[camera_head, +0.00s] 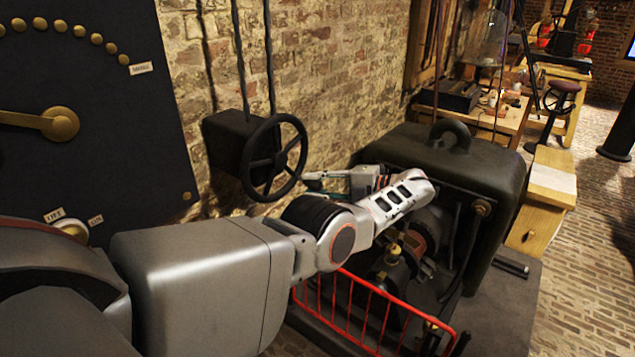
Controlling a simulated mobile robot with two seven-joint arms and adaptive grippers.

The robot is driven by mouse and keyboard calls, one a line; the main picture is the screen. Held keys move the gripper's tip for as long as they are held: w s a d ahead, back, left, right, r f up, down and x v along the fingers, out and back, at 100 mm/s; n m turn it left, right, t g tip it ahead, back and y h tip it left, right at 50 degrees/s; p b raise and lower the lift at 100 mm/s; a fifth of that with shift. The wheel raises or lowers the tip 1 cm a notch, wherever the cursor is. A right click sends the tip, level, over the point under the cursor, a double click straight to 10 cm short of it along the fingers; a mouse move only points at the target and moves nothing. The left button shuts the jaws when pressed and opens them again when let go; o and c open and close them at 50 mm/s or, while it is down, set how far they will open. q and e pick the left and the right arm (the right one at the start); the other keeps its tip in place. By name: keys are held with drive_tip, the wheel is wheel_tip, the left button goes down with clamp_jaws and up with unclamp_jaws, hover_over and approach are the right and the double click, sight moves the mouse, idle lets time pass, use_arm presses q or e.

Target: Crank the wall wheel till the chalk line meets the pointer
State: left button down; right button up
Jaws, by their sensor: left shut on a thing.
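The wall wheel (275,157) is a dark spoked handwheel in front of a black box (229,140) on the brick wall. My left arm comes in from the left, and its gripper (311,180) reaches back to the lower right of the wheel's rim. The gripper is shut on the wheel there; the exact hold is small and partly hidden by its own body. I cannot make out a chalk line or a pointer at the wheel. My right gripper is not in view.
A dark panel (90,130) with a brass lever (50,123) and brass studs stands at left. Right of the wheel is a bulky black machine (480,160) with a red railing (345,310) before it.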

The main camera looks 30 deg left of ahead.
sight(282, 198)
use_arm(q)
drive_tip(key=shift+s+f+m+g, duration=0.3)
drive_tip(key=shift+s+f+m, duration=0.4)
drive_tip(key=shift+m, duration=0.1)
drive_tip(key=shift+s+a+f+m+g+y, duration=0.15)
drive_tip(key=shift+s+f+m+y, duration=0.1)
drive_tip(key=shift+s+m, duration=0.45)
drive_tip(key=shift+s+f+m+g+y, duration=0.1)
drive_tip(key=shift+s+f+m+y, duration=0.1)
drive_tip(key=shift+s+m, duration=0.55)
drive_tip(key=shift+s+a+f+m+g+y, duration=0.15)
drive_tip(key=shift+s+f+m+y, duration=0.1)
drive_tip(key=shift+s+m, duration=0.45)
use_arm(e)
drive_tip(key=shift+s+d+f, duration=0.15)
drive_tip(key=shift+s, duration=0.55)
use_arm(q)
drive_tip(key=shift+d, duration=0.1)
drive_tip(key=c, duration=1.7)
unclamp_jaws()
drive_tip(key=shift+r, duration=0.1)
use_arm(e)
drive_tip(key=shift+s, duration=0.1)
use_arm(q)
drive_tip(key=shift+r, duration=0.1)
drive_tip(key=shift+w+n, duration=0.15)
drive_tip(key=shift+n, duration=0.1)
